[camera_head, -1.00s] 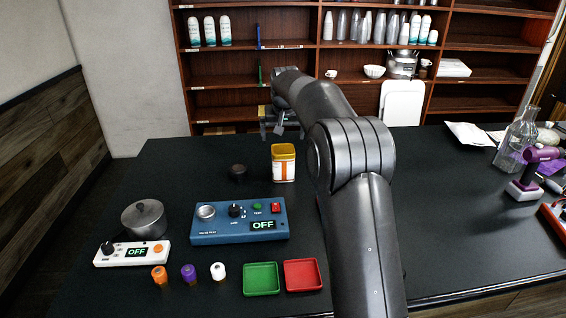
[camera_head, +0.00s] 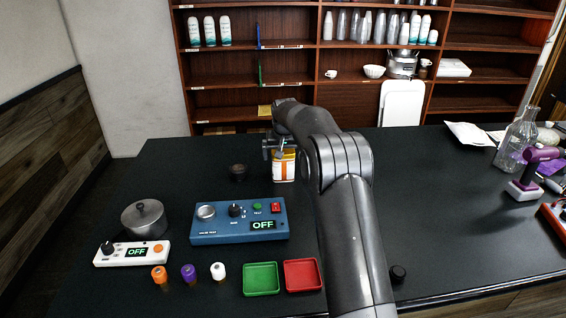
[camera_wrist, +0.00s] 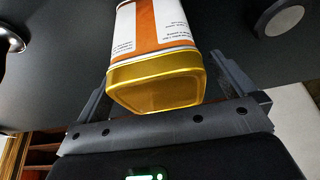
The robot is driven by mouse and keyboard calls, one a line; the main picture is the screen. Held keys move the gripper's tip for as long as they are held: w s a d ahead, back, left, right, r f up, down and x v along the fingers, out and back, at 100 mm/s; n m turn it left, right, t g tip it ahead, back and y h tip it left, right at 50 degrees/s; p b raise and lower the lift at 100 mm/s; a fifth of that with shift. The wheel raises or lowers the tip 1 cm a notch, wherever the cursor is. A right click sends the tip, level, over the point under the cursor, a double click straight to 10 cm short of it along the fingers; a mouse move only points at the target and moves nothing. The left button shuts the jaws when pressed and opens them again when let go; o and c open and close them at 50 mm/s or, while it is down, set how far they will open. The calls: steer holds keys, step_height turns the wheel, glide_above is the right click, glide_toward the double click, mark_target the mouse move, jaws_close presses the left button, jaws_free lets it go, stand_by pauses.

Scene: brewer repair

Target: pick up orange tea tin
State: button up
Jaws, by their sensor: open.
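The orange tea tin (camera_head: 284,170) is white and orange with a gold top. It stands upright on the dark table, behind the blue test box, in the head view. In the wrist view the tin (camera_wrist: 152,38) fills the upper middle, its gold top nearest the camera. My gripper (camera_head: 279,150) is at the tin's top and hides part of it in the head view. In the wrist view the open fingers of my gripper (camera_wrist: 163,85) stand to the left and right of the tin. I cannot tell whether either finger touches it.
A small dark round piece (camera_head: 238,173) lies left of the tin. The blue test box (camera_head: 238,222) is in front.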

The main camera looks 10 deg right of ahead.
steer(key=shift+r, duration=0.1)
steer(key=c, duration=1.2)
